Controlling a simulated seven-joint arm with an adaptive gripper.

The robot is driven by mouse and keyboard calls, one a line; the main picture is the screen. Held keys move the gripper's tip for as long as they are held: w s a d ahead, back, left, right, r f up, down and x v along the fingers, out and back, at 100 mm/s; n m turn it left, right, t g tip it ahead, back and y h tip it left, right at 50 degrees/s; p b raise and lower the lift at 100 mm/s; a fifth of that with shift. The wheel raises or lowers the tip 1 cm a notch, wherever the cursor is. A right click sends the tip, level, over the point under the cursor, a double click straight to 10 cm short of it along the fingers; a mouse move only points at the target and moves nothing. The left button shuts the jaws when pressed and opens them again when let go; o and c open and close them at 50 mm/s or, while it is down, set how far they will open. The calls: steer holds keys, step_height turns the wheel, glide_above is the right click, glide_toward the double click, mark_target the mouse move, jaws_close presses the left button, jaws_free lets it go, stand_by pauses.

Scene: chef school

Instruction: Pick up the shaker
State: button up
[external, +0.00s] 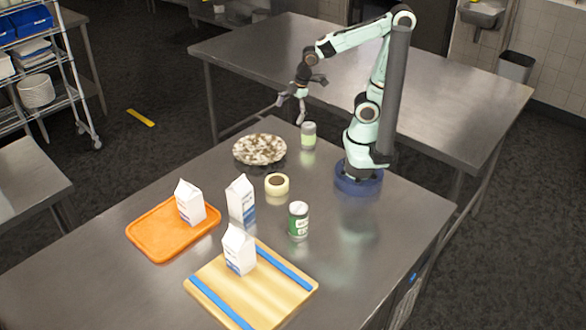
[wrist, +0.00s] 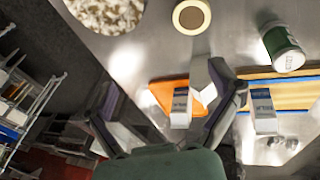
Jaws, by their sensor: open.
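Two can-like containers could be the shaker, and I cannot tell which is. A green one with a white label (external: 299,219) stands upright on the steel table, right of the cartons; it also shows at the upper right of the wrist view (wrist: 284,48). A paler green one with a grey top (external: 308,136) stands near the table's far corner, close to my arm; I do not see it in the wrist view. My gripper (external: 291,106) is open and empty, raised above the far end of the table, just left of and above the paler container.
A speckled bowl (external: 260,149) and a short round cream container (external: 277,185) stand nearby. White cartons stand on the table (external: 240,200), on an orange tray (external: 146,236) and on a wooden board with blue strips (external: 279,302). Another steel table (external: 450,100) lies behind.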

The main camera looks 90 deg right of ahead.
steer(key=w+d+f+h, duration=0.1)
steer(key=w+d+f, duration=0.1)
steer(key=d+f, duration=0.35)
steer(key=m+g, duration=0.3)
glide_above(309, 125)
steer(key=w+a, duration=0.2)
steer(key=w, duration=0.4)
step_height(309, 125, down, 6)
steer(key=s+f+m, duration=0.1)
steer(key=s, duration=0.1)
steer(key=s+d+f+m+y, duration=0.1)
steer(key=s+d+f+m, duration=0.1)
steer(key=s, duration=0.1)
steer(key=shift+s+f+g+y, duration=0.3)
steer(key=shift+f, duration=0.1)
steer(key=shift+s+d+f, duration=0.1)
steer(key=shift+s+f, duration=0.05)
steer(key=shift+f, duration=3.2)
steer(key=c, duration=1.1)
